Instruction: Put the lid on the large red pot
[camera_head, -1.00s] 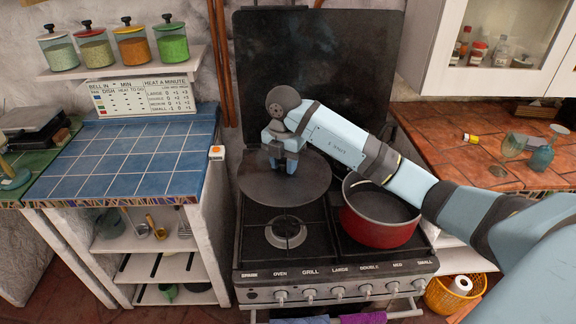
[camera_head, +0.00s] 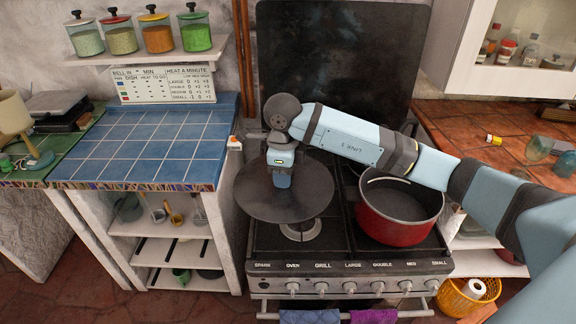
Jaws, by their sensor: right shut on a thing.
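The large red pot (camera_head: 398,229) stands open on the right front of the stove, with its dark inside visible. A large dark round lid (camera_head: 255,203) is held flat above the left side of the stove, left of the pot and apart from it. My right gripper (camera_head: 282,181) points down at the middle of the lid and is shut on it. The fingers hide the lid's handle. My right forearm passes behind and above the pot and covers part of its far rim. My left gripper is not in view.
The stove (camera_head: 340,268) has a bare burner (camera_head: 300,231) partly under the lid. A raised dark back panel (camera_head: 340,60) stands behind my arm. The blue tiled counter (camera_head: 150,145) at left is clear. A terracotta counter (camera_head: 500,135) at right holds small bottles and a glass.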

